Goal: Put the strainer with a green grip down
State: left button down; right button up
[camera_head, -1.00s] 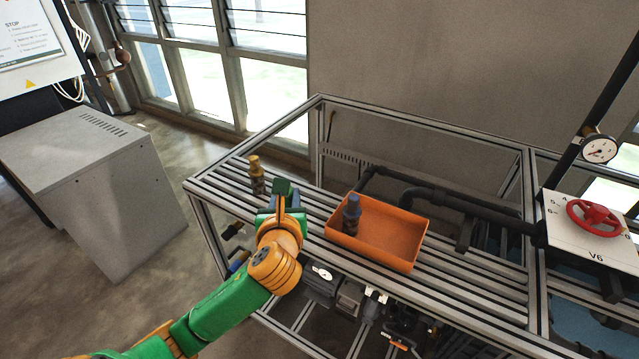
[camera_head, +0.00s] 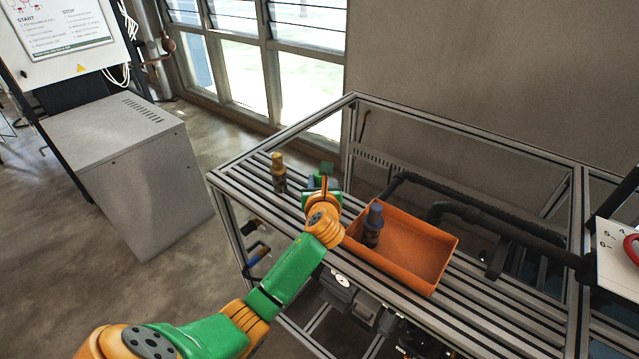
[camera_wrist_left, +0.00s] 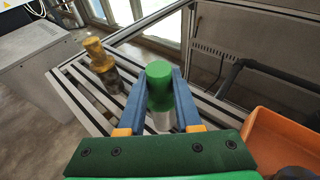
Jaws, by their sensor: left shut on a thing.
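The strainer with a green grip (camera_wrist_left: 159,78) is held upright between the two blue fingers of my left gripper (camera_wrist_left: 160,88) in the left wrist view. Its pale metal body shows below the grip. In the head view the green grip (camera_head: 326,168) shows just beyond my left gripper (camera_head: 320,184), over the slatted bench top (camera_head: 238,177). I cannot tell whether its bottom touches the slats, as the gripper hides it. My right gripper is not in view.
A yellow-topped strainer (camera_head: 279,172) stands on the slats to the left. An orange tray (camera_head: 420,262) at the right holds a blue-topped one (camera_head: 373,226). Black pipes (camera_head: 460,209) run behind the tray. A grey cabinet (camera_head: 135,185) stands left of the bench.

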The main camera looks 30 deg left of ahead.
pick_arm(q)
jog(key=shift+s, duration=0.25)
jog(key=shift+f, duration=0.2)
jog(key=c, duration=0.6)
grip_release()
jog(key=shift+w+f, duration=0.1)
jog(key=shift+r, duration=0.2)
jog(key=shift+s+d+r, duration=0.15)
jog(key=shift+s+d, duration=0.05)
jog(key=shift+s, duration=0.1)
jog(key=v, duration=1.1)
jog(key=shift+p, duration=0.35)
